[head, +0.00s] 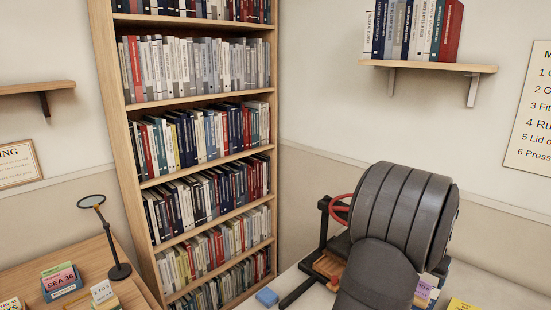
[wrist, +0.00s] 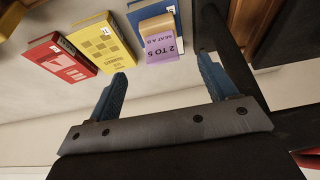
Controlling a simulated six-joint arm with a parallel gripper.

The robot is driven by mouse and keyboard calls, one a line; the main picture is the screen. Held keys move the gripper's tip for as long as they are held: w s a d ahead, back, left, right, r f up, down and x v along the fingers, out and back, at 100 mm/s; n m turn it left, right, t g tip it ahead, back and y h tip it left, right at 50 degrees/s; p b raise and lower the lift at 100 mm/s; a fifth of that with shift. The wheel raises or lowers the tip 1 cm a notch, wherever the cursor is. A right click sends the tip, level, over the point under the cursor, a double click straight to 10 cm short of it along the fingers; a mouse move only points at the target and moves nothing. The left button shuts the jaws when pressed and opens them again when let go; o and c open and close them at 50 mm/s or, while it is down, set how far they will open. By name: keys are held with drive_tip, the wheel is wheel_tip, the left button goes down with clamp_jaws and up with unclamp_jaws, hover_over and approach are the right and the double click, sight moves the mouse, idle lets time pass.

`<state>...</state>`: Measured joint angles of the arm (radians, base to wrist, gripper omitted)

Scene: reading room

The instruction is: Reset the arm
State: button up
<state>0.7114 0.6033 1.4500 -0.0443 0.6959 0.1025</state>
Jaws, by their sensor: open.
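My gripper (wrist: 160,84) shows in the wrist view with its two blue fingers spread wide apart. Nothing is held between them. Beyond the fingertips lie a red book (wrist: 62,62), a yellow book (wrist: 101,42) and a blue book (wrist: 140,30). A tan block with a purple label reading "2 TO 5" (wrist: 160,46) is at the blue book, apart from the fingers. In the head view my grey arm (head: 405,215) rises over the white table at the right, and my gripper is hidden behind it.
A black frame with a red wheel (head: 342,207) stands close beside my arm. A small blue block (head: 267,297) lies on the white table. A tall bookcase (head: 140,200) stands behind. A magnifier on a stand (head: 119,270) and card holders (head: 60,280) are on the wooden desk at left.

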drive_tip(key=x, duration=1.1)
drive_tip(key=shift+f, duration=0.1)
drive_tip(key=shift+w+d, duration=0.15)
wheel_tip(320, 180, up, 3)
drive_tip(key=shift+r, duration=0.25)
drive_tip(key=shift+s+d+r, duration=0.25)
drive_tip(key=shift+s+r, duration=0.35)
drive_tip(key=shift+s, duration=0.25)
drive_tip(key=shift+s+r, duration=0.1)
drive_tip(key=shift+s, duration=0.1)
